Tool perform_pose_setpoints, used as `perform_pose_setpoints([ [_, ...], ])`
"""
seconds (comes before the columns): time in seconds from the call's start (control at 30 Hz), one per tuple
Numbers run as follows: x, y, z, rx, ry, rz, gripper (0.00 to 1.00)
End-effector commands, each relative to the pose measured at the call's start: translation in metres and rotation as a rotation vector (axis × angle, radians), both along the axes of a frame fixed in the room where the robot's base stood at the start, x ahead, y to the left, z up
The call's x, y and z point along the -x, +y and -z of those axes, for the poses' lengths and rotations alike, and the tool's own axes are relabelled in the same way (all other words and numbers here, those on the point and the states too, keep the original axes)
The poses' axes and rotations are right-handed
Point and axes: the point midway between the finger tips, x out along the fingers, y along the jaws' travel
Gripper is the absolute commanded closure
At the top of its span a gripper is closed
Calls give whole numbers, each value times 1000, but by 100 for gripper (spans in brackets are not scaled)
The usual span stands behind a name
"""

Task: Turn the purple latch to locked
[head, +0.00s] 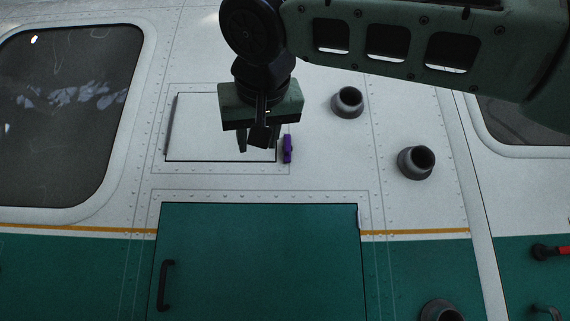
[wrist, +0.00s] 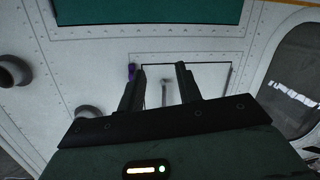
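The purple latch (head: 287,149) is a small upright piece at the right edge of a white hatch panel (head: 190,130) on the fuselage wall. The latch also shows in the wrist view (wrist: 131,71), just beyond the tip of the left finger and partly hidden. My gripper (head: 257,146) is in front of the panel, just left of the latch in the head view. In the wrist view my gripper (wrist: 161,72) has its two fingers apart with nothing held between them. I cannot tell whether a finger touches the latch or panel.
Dark round ports (head: 347,102) and (head: 416,162) stick out to the right of the latch. A teal door (head: 260,260) with a black handle (head: 165,285) lies below the panel. A dark window (head: 70,115) is at the left.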

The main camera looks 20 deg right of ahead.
Motion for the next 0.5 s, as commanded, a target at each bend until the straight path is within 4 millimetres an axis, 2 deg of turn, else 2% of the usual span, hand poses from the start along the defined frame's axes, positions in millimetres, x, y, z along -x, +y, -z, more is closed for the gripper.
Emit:
perform_pose_setpoints([
  [0.03,7,-13,-28,-54,-68,40,65],
  [0.1,16,-29,-56,-111,-139,88,65],
  [0.2,25,-44,-78,-162,-201,131,65],
  [0.37,21,-53,-87,-180,-223,150,65],
  [0.5,1,-59,-87,-178,-221,150,65],
])
